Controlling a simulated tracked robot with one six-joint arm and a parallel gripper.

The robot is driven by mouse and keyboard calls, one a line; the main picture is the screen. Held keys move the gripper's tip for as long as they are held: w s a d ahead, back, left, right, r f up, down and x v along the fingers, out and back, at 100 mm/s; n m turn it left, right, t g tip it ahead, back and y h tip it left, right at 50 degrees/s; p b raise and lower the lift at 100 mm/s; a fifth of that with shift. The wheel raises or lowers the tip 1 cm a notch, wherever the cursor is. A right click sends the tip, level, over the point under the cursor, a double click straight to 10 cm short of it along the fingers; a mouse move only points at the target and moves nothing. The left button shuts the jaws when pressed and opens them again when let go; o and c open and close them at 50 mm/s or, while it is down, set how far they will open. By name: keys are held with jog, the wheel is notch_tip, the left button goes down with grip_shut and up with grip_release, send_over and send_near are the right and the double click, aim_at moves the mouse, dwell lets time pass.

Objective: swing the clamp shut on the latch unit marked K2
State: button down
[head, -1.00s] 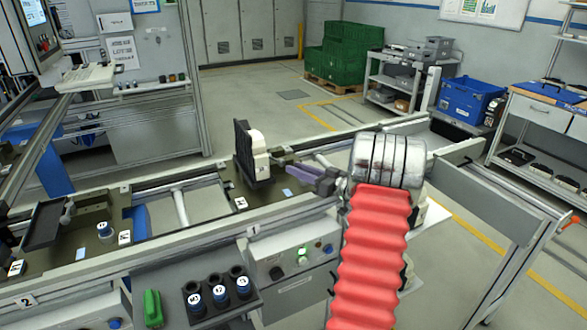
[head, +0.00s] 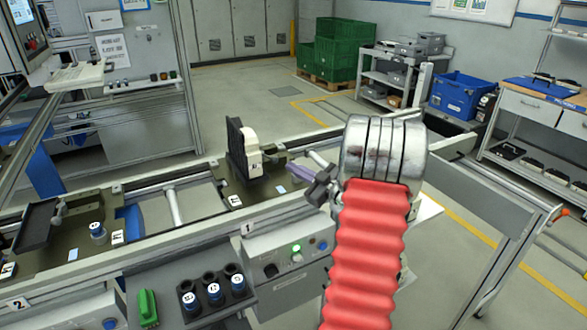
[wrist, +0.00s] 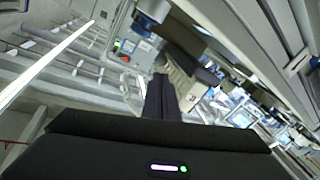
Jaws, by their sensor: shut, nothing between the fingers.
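A latch unit (head: 240,150) with an upright black ribbed plate and a pale block beside it stands on the near rail line, in the middle of the head view. A white tag (head: 235,201) lies in front of it, too small to read surely, so I cannot tell which unit is K2. Another unit (head: 36,226), with a flatter dark plate and a grey knob, sits at the far left.
A control box with a lit green button (head: 297,247) is on the near side of the line. A rack of dark cups with blue-capped pieces (head: 214,293) and a green object (head: 148,308) are at the front. A blue-capped cylinder (head: 97,231) stands left on the line.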

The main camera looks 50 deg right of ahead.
jog(key=s+a+n+g+h, duration=0.1)
jog(key=s+a+n+h, duration=0.3)
jog(key=s+n, duration=0.2)
jog(key=shift+s+f+n, duration=0.2)
jog(key=shift+n, duration=1)
jog(key=shift+s, duration=0.1)
